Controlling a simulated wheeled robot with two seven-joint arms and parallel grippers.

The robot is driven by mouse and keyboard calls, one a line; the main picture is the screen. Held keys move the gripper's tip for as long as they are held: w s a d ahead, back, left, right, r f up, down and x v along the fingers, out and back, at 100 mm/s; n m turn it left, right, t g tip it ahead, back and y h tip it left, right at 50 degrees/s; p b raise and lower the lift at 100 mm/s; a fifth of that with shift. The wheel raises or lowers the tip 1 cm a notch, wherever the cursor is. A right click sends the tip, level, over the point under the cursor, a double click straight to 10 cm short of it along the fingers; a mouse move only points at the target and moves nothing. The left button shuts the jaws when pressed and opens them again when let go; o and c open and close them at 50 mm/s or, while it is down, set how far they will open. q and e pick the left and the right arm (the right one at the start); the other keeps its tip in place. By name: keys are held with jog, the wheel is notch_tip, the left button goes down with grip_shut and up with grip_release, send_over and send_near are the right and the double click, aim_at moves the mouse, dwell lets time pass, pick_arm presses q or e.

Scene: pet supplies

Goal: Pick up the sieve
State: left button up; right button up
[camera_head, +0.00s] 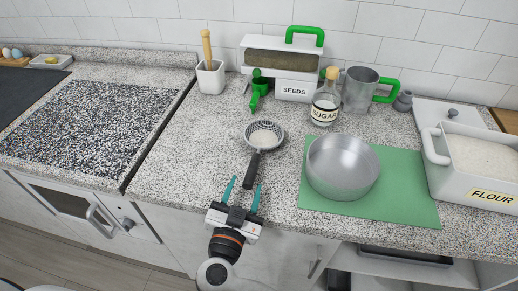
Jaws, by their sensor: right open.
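The sieve is a small round grey mesh bowl (264,134) with a black handle (252,170) that points toward me. It lies on the speckled counter, left of the metal bowl. My right gripper (243,190) is at the counter's front edge, with its two teal fingers apart on either side of the handle's near end. The fingers are open, and I cannot tell whether they touch the handle. My left gripper is not in view.
A metal bowl (343,168) stands on a green mat (411,207) to the right. Behind are a sugar jar (325,105), a metal jug (359,91), a green scoop (258,92) and a seeds container (283,64). A flour box (477,197) is far right. Counter left of the sieve is clear.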

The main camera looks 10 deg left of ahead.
aim_at(252, 172)
jog(key=shift+w, duration=0.55)
jog(key=w, duration=0.3)
jog(key=w+f, duration=0.1)
jog(key=w, duration=0.1)
jog(key=shift+d+p, duration=0.2)
jog(key=shift+p, duration=0.15)
jog(key=shift+w, duration=0.3)
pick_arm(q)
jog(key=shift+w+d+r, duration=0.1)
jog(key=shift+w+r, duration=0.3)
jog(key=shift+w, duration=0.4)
pick_arm(e)
jog(key=shift+s, duration=0.1)
jog(key=shift+c, duration=0.4)
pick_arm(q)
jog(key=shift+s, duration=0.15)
pick_arm(e)
grip_shut()
